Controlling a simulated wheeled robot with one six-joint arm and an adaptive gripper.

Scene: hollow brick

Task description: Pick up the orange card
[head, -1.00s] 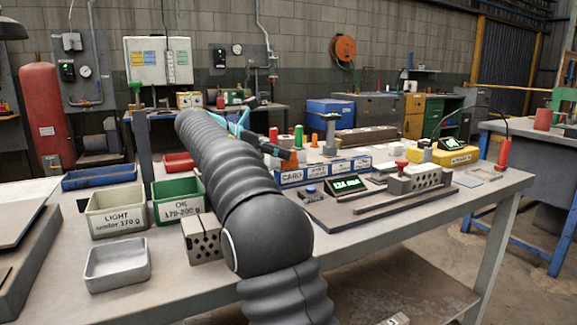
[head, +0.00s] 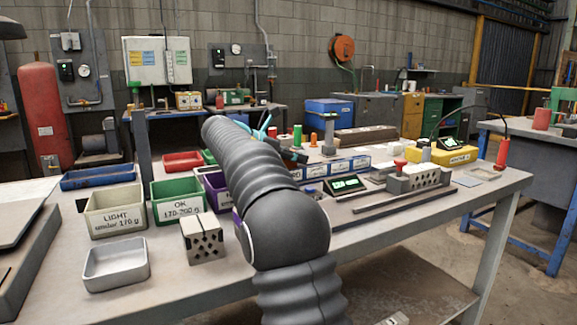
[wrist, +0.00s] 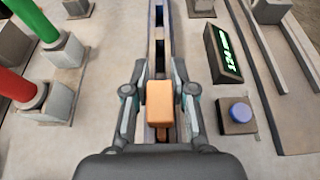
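The orange card (wrist: 160,101) shows in the wrist view as a small upright block, standing over a long narrow slotted holder. My gripper (wrist: 160,88) has one finger on each side of it. The gap between fingers and card is very thin or nil, so I cannot tell whether they press on it.
A green display (wrist: 222,52) and a blue button box (wrist: 237,114) stand right of the gripper. Green (wrist: 45,25) and red (wrist: 18,85) cylinders in grey blocks stand left.

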